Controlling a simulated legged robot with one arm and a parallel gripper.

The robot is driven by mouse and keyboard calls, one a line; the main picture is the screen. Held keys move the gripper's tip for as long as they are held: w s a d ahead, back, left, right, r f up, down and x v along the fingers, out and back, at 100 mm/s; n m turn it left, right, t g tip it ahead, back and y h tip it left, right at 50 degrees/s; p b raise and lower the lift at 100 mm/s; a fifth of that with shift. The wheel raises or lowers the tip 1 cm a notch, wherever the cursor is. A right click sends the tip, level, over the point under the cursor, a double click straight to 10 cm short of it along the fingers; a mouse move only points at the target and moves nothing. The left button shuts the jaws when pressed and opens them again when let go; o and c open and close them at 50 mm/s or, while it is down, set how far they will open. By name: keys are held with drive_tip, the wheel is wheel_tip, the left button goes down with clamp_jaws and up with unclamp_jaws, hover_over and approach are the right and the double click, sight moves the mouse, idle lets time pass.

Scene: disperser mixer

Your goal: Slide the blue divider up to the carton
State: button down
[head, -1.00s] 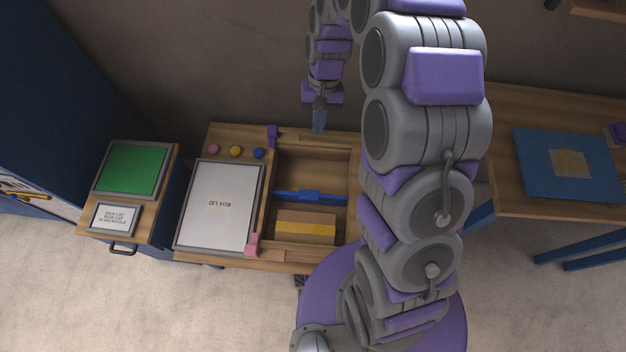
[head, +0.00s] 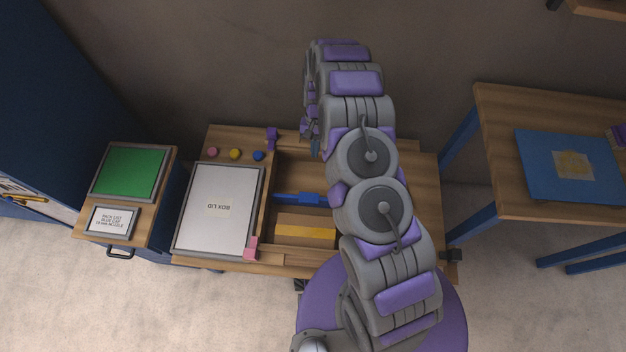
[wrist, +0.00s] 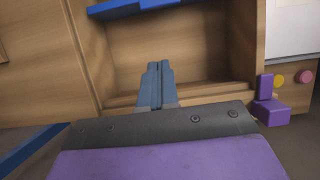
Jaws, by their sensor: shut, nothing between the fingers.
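The blue divider (head: 298,198) spans the wooden tray, with a raised block at its middle. In the wrist view the divider (wrist: 130,9) shows at the top edge. My gripper (wrist: 158,68) is shut and empty, pointing into the tray's empty far part, short of the divider. In the head view my gripper (head: 316,148) shows small at the tray's far end. My arm hides the divider's right end and part of the carton.
The tray (head: 266,215) has raised wooden walls. A purple clip (head: 272,138) sits at the far wall and a pink one (head: 251,247) at the near wall. A second table (head: 500,150) stands to the right.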

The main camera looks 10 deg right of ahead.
sight(311, 202)
drive_tip(key=b+x, duration=0.2)
drive_tip(key=x, duration=0.8)
drive_tip(key=shift+s+f, duration=0.15)
drive_tip(key=shift+f, duration=0.2)
drive_tip(key=s, duration=0.2)
drive_tip(key=s+b, duration=0.1)
drive_tip(key=shift+s+a+r, duration=0.3)
drive_tip(key=shift+a, duration=0.05)
drive_tip(key=s+p, duration=0.1)
drive_tip(key=s, duration=0.1)
drive_tip(key=s+a+p, duration=0.1)
drive_tip(key=s, duration=0.2)
drive_tip(key=shift+r, duration=0.1)
